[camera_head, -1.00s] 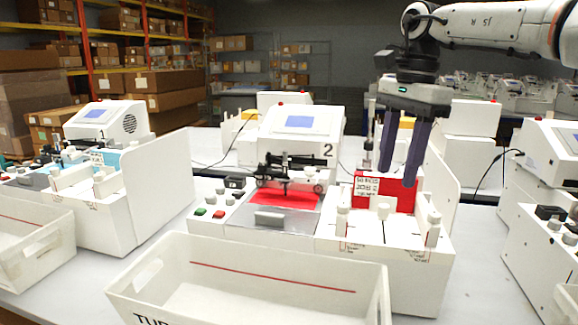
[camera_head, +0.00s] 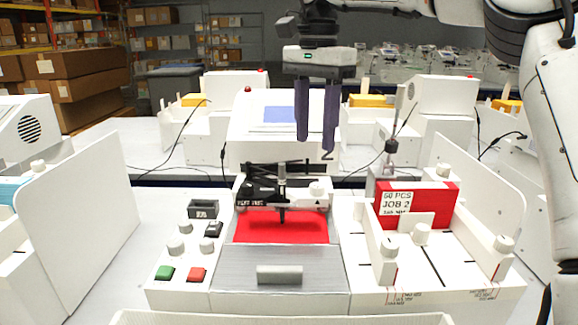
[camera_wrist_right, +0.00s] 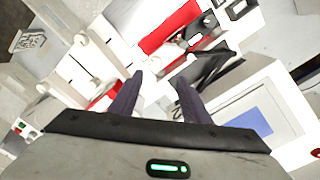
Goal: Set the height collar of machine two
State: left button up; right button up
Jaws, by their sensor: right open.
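Machine two (camera_head: 265,130) stands in the middle with a pen carriage (camera_head: 283,190) over a red sheet (camera_head: 282,228). A short upright pen holder (camera_head: 282,172) rises from the carriage; I cannot tell which part of it is the height collar. My right gripper (camera_head: 316,145) is open and empty, pointing down in front of the display housing, above the carriage. In the right wrist view its fingers (camera_wrist_right: 158,82) are apart with the machine below. My left gripper is out of view.
A feed tray with white knobs (camera_head: 421,234) and an upright side panel (camera_head: 472,185) are at the right. Green and red buttons (camera_head: 197,274) and grey knobs are at the left. A white bin rim (camera_head: 280,318) crosses the front. Another machine stands at the left.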

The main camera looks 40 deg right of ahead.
aim_at(317, 185)
jog(key=f, duration=0.1)
jog(key=s+f, duration=0.1)
jog(key=f+b, duration=0.1)
jog(key=shift+s+f, duration=0.25)
notch_tip(317, 185, down, 5)
jog(key=shift+w+f+b, duration=0.1)
jog(key=shift+b, duration=0.25)
jog(key=shift+f, duration=0.5)
jog(key=c, duration=1)
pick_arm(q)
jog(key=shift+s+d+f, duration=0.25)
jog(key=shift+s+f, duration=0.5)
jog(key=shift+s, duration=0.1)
pick_arm(e)
jog(key=shift+r, duration=0.1)
jog(key=shift+c, duration=0.2)
